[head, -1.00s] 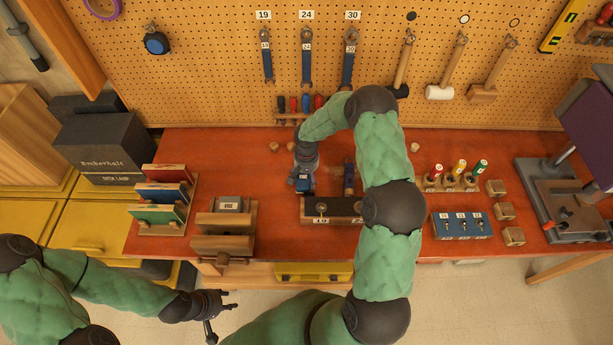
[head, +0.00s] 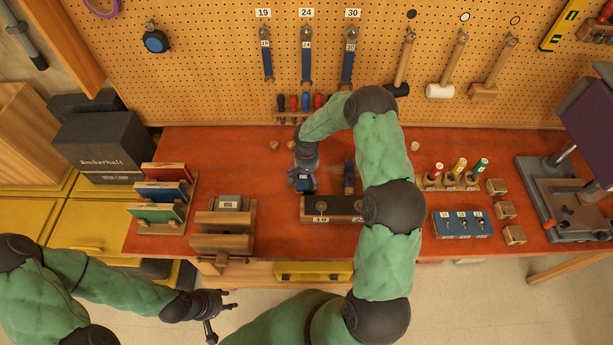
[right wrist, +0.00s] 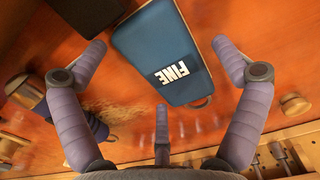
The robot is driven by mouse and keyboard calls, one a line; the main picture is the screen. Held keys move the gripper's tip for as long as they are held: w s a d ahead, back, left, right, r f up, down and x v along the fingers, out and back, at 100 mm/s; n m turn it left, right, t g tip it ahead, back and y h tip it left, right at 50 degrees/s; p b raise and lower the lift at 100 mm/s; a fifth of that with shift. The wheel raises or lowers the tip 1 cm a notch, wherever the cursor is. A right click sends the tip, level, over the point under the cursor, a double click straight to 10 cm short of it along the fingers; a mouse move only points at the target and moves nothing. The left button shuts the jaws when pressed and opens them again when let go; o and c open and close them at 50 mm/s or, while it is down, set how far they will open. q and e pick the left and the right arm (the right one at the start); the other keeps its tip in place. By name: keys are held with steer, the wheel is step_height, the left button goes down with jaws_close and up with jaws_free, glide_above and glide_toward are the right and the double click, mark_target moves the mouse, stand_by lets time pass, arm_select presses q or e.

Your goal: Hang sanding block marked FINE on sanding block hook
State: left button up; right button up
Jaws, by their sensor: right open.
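The blue sanding block marked FINE (right wrist: 165,55) lies on the red bench in the right wrist view, with a small dark loop at its lower end. My right gripper (right wrist: 165,75) is open above it, with fingers spread on either side and a third finger below; I see no contact. In the head view the right gripper (head: 304,178) hovers over the block, which it mostly hides. My left gripper (head: 222,304) is open and empty in front of the bench at the lower left. I cannot make out the sanding block hook.
A dark-topped rack (head: 333,208) stands just in front of the right gripper. A slim dark-blue item (head: 349,178) lies to its right. A wooden vise (head: 224,225) and upright colored boards (head: 163,190) stand left. The pegboard (head: 220,70) rises behind.

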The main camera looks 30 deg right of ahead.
mark_target(306, 178)
steer(key=shift+p, duration=0.35)
steer(key=shift+r, duration=0.3)
step_height(306, 178, up, 10)
steer(key=b, duration=0.1)
steer(key=shift+s+a, duration=0.15)
steer(key=shift+s, duration=0.05)
steer(key=shift+r, duration=0.15)
